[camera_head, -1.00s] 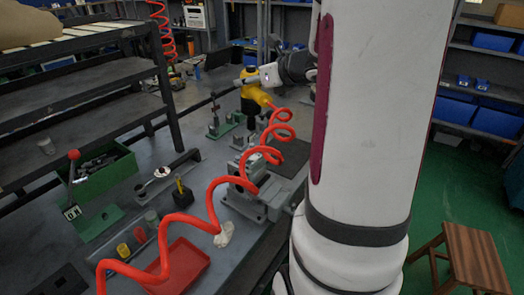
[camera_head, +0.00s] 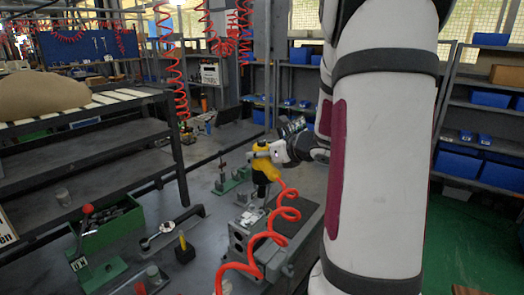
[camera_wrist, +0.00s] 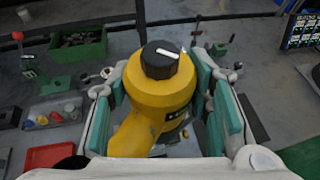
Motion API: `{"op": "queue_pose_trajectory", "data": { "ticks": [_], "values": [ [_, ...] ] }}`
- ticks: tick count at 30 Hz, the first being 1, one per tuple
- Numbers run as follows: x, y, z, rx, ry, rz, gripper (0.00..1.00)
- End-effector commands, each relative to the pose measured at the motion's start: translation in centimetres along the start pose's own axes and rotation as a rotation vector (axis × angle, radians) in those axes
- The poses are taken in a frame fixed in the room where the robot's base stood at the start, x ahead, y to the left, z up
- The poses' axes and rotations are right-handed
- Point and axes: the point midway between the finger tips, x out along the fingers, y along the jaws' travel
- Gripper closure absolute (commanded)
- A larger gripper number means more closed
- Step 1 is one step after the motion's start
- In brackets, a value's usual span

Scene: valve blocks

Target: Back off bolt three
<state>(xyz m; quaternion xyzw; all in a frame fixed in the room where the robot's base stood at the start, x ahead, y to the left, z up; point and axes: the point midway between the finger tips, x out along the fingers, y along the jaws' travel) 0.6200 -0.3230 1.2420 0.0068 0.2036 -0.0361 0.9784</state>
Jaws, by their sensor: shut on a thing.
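My gripper (camera_wrist: 160,110) is shut on a yellow power driver with a black knob on top (camera_wrist: 158,68), one teal-padded finger on each side. In the head view the yellow driver (camera_head: 264,168) hangs nose-down at the end of my arm, with a red coiled hose (camera_head: 285,215) running from it. The black nose of the driver is over the far end of the grey valve block (camera_head: 245,232). The bolts are too small or hidden to tell apart, and I cannot tell whether the nose touches one.
A green bin of dark parts (camera_head: 108,228) stands on the bench (camera_head: 205,240) at the left, with a red-knobbed lever (camera_head: 87,210) beside it. A green fixture (camera_head: 230,182) stands behind the block. A dark shelf rack (camera_head: 100,150) borders the left side.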

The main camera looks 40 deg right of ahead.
Motion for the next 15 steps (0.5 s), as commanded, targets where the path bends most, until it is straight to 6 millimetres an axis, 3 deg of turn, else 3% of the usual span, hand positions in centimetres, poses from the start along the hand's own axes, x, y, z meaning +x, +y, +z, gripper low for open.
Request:
{"op": "queue_pose_trajectory", "data": {
  "ticks": [15],
  "values": [
    [0.39,-0.04,-0.34,-0.003,-0.006,-0.001,0.99]
  ]
}}
